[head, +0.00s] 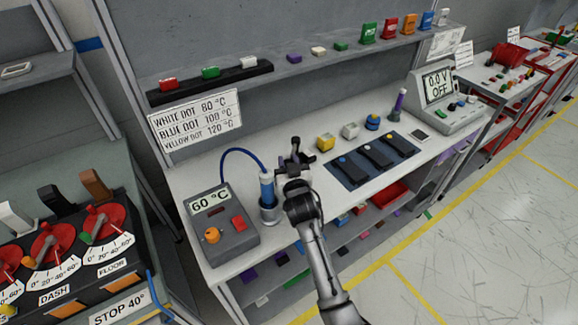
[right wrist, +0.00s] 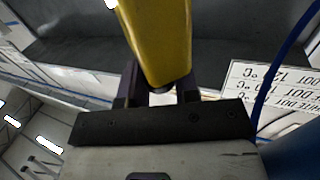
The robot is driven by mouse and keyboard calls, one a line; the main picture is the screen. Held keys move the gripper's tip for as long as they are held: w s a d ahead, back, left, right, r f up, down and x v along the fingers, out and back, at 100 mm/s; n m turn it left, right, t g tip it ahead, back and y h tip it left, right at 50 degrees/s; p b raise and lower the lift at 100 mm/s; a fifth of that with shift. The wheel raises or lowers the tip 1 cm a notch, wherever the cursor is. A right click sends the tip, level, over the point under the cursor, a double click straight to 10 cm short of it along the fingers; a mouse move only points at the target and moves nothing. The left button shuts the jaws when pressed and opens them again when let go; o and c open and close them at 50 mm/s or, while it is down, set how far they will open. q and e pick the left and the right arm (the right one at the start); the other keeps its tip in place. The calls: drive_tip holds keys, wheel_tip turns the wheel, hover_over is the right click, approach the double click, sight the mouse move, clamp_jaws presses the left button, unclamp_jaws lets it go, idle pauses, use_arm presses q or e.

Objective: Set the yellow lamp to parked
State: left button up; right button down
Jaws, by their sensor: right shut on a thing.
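My right gripper (head: 293,160) is over the white bench, between the blue tool in its grey holder and a yellow block. In the right wrist view its two dark fingers (right wrist: 159,88) are shut on a smooth yellow piece (right wrist: 160,40), which fills the top middle of that view. In the head view the held piece cannot be made out behind the gripper. I cannot tell which yellow thing is the lamp. My left gripper is not in view.
The blue tool (head: 267,188) stands on a cable from the grey 60 °C unit (head: 222,225), close left of the gripper. A dark blue mat (head: 345,175) with several black pieces lies right. A dot-temperature sign (head: 195,121) is behind. A meter (head: 440,95) stands farther right.

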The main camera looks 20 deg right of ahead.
drive_tip(key=shift+d, duration=0.1)
drive_tip(key=c, duration=0.9)
unclamp_jaws()
drive_tip(key=shift+s, duration=0.55)
drive_tip(key=s+a+p, duration=0.2)
drive_tip(key=s, duration=1)
drive_tip(key=shift+s, duration=0.3)
drive_tip(key=shift+a, duration=0.1)
drive_tip(key=shift+c, duration=0.5)
